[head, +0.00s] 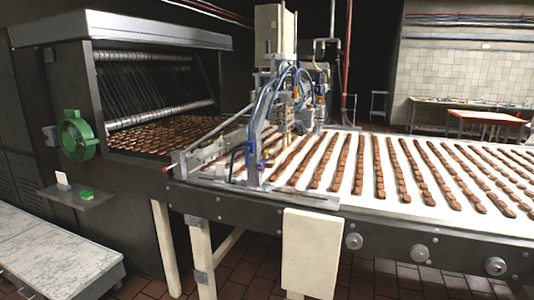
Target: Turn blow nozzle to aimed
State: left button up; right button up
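A metal rig (290,95) with several blue hoses (262,100) and small fittings stands over the left end of the conveyor. I cannot single out the blow nozzle among these small parts, and I cannot tell which way it points. A green round device (77,135) is mounted on the front left of the dark oven-like machine (60,85); its function is unclear. Neither of my grippers shows in the head view.
A white conveyor belt (350,198) carries rows of brown biscuits (380,170) to the right. A pale worktop (55,255) is at lower left. Tiled floor (245,265) shows below the conveyor.

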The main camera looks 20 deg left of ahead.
aim_at(265, 154)
jog(key=i+l+u, duration=0.1)
jog(key=i+l, duration=0.15)
jog(key=i+l+u, duration=0.1)
jog(key=i+l, duration=0.2)
jog(key=i+l+u, duration=0.15)
jog(key=l, duration=0.25)
jog(key=i+l+u, duration=0.1)
jog(key=i+l, duration=0.2)
jog(key=i+l+u, duration=0.1)
jog(key=l, duration=0.35)
jog(key=i+l+u, duration=0.1)
jog(key=i+l, duration=0.25)
jog(key=i+l+u, duration=0.1)
jog(key=l, duration=0.35)
jog(key=i, duration=0.05)
